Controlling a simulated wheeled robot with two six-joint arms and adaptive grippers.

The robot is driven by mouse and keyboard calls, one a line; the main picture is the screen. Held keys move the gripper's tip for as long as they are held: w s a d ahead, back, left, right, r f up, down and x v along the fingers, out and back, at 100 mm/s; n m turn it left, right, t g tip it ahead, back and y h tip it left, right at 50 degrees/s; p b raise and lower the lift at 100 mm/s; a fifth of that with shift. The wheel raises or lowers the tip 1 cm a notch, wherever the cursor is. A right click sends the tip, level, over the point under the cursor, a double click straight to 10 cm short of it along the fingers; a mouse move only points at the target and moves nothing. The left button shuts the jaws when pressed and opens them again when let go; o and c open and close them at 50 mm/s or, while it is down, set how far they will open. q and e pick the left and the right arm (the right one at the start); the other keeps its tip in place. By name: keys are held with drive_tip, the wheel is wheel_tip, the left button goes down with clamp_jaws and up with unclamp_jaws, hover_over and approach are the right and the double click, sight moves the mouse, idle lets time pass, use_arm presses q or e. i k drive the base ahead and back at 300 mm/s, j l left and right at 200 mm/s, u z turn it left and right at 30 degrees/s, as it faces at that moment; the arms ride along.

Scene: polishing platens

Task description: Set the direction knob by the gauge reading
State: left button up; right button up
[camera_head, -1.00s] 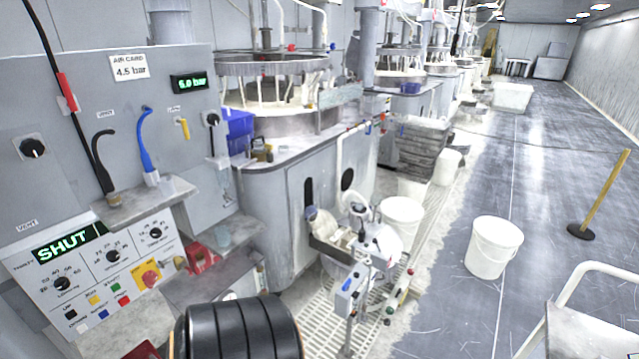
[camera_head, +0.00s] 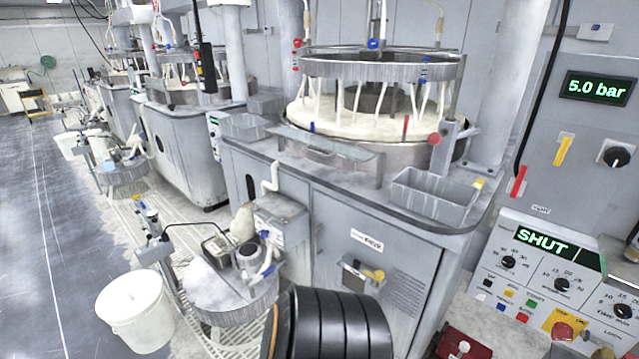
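A lit gauge (camera_head: 597,89) on the grey wall panel at the right reads 5.0 bar in green digits. A black round knob (camera_head: 615,157) with a pale pointer mark sits below it; its exact setting is too small to read. A lower control panel (camera_head: 500,262) has a green display (camera_head: 543,241) reading SHUT, a left dial (camera_head: 508,262), a middle dial (camera_head: 562,284) and a right dial (camera_head: 622,310). I cannot tell which knob is the direction knob.
A yellow lever (camera_head: 562,151) and a red lever (camera_head: 518,181) are beside the knob. A polishing machine (camera_head: 345,215) fills the middle. A white bucket (camera_head: 137,308) stands at the lower left. The floor (camera_head: 35,230) at the far left is clear.

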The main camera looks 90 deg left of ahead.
sight(262, 234)
drive_tip(key=u, duration=3.2)
